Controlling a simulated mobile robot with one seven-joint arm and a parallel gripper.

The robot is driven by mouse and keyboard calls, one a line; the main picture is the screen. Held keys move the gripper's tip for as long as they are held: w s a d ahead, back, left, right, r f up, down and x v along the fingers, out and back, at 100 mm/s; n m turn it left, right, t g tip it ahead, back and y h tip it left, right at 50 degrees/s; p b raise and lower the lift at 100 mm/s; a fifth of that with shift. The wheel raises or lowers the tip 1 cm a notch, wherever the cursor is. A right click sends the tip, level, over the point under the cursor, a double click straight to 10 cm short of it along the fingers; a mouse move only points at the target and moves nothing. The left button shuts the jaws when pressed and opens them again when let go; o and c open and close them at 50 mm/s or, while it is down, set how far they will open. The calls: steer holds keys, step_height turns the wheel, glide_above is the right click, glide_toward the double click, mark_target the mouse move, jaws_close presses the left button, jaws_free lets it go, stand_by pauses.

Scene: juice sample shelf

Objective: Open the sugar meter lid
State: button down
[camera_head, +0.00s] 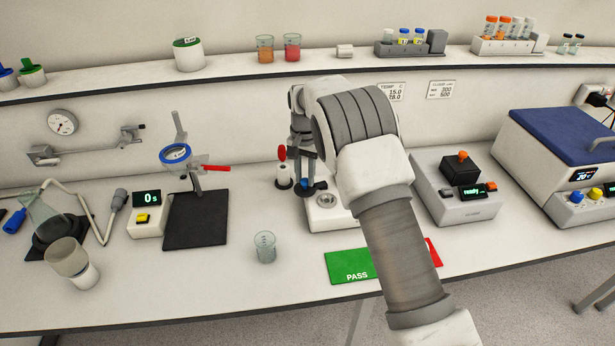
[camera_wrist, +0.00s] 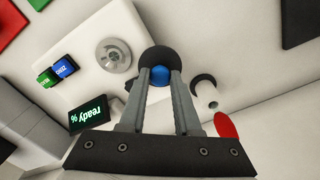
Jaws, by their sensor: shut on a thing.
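The sugar meter is a white device (camera_wrist: 88,28) with a green "ready %" display (camera_wrist: 90,114), a green and a blue button, and a bare metal sample well (camera_wrist: 114,56). In the head view the meter (camera_head: 345,218) is partly hidden behind my arm. Its round black lid (camera_wrist: 160,54) stands beside the well, leaving the well uncovered. My gripper (camera_wrist: 160,72) is shut on the blue knob (camera_wrist: 159,77) of the lid. In the head view my gripper (camera_head: 310,184) is at the meter's left rear, by the black lid. The lid's hinge is not clearly seen.
A white bottle with a black top (camera_head: 283,177) and a red piece (camera_head: 282,153) stand close left of my gripper. A glass beaker (camera_head: 264,247) stands in front, left of the green PASS mat (camera_head: 348,265). A grey device (camera_head: 455,205) stands right of my arm.

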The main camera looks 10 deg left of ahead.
mark_target(304, 179)
steer(key=shift+w+a+m, duration=0.2)
steer(key=shift+w+m, duration=0.35)
steer(key=shift+m, duration=0.65)
steer(key=c, duration=0.6)
jaws_free()
steer(key=shift+r, duration=0.1)
step_height(304, 179, up, 17)
steer(key=shift+r+p, duration=0.15)
steer(key=shift+p, duration=0.25)
